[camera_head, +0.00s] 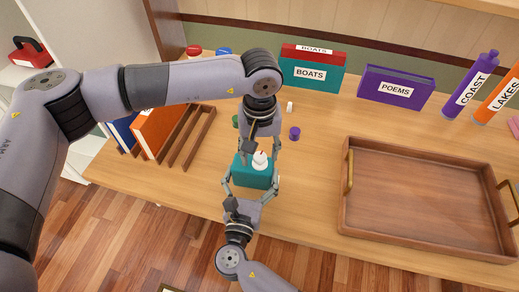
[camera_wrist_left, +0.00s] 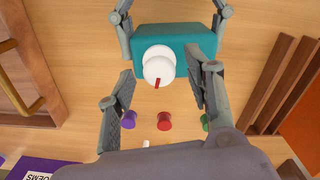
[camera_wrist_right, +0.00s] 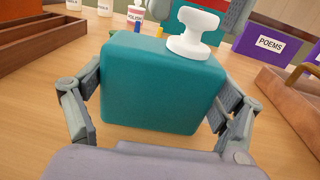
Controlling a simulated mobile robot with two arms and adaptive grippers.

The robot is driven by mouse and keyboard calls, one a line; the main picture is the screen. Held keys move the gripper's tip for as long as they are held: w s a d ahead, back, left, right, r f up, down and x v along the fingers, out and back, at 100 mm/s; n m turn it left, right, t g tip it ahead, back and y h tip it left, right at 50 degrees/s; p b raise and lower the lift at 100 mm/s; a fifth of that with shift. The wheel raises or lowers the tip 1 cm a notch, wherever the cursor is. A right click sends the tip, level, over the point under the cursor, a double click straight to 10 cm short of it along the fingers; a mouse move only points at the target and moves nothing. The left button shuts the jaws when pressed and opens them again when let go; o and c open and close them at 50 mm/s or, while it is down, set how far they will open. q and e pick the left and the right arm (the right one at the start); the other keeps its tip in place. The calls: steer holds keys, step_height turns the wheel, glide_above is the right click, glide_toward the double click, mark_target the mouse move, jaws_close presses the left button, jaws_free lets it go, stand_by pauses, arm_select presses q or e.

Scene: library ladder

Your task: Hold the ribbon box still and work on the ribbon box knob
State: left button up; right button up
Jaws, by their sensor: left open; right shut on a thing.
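The ribbon box (camera_head: 243,176) is teal and stands near the table's front edge. Its white knob (camera_head: 260,160) rises from the top; in the left wrist view the knob (camera_wrist_left: 158,68) bears a red mark. My right gripper (camera_head: 250,184) is shut on the box, with a finger on each side; the box also fills the middle of the right wrist view (camera_wrist_right: 160,85). My left gripper (camera_head: 260,150) is open above the box, pointing down. In the left wrist view its fingers (camera_wrist_left: 161,75) stand on either side of the knob, apart from it.
Purple (camera_wrist_left: 128,119), red (camera_wrist_left: 164,121) and green (camera_head: 235,120) spools stand behind the box. A wooden tray (camera_head: 420,195) lies to the right. A wooden rack (camera_head: 190,137) with books is to the left.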

mark_target(260, 156)
arm_select(q)
step_height(260, 156, up, 12)
stand_by(0.5)
arm_select(e)
steer(key=o, duration=1.1)
